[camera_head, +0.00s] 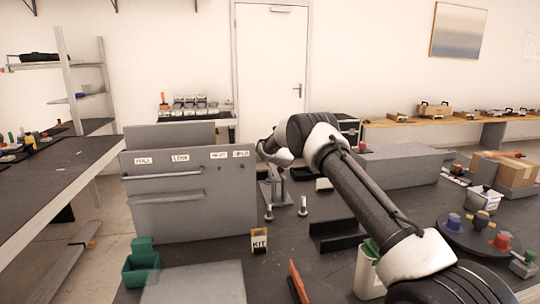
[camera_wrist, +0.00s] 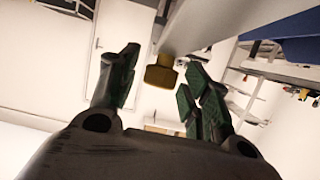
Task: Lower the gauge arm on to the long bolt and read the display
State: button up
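My gripper (camera_wrist: 163,62) is open in the wrist view, its dark green-padded fingers on either side of a brass-coloured knob (camera_wrist: 159,75). The knob sits at the end of a grey bar (camera_wrist: 203,22), and I see a gap between it and the left finger. A grey metal stand (camera_head: 272,188), possibly the gauge, is partly covered by my wrist. Two small bolt-like pieces, one left (camera_head: 268,213) and one right (camera_head: 303,207), stand before it; I cannot tell which is the long bolt. No display is readable.
A grey cabinet with labelled slots (camera_head: 190,212) stands left of the stand. A green bin (camera_head: 141,268), a KIT tag (camera_head: 259,240), a black tray (camera_head: 337,236) and a white container (camera_head: 368,275) are nearby. A round holder with coloured knobs (camera_head: 475,240) is at right.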

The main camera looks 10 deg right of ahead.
jog(key=shift+r, duration=0.1)
jog(key=shift+s+r, duration=0.1)
jog(key=shift+s, duration=0.15)
jog(key=v, duration=1.1)
jog(key=shift+s, duration=0.25)
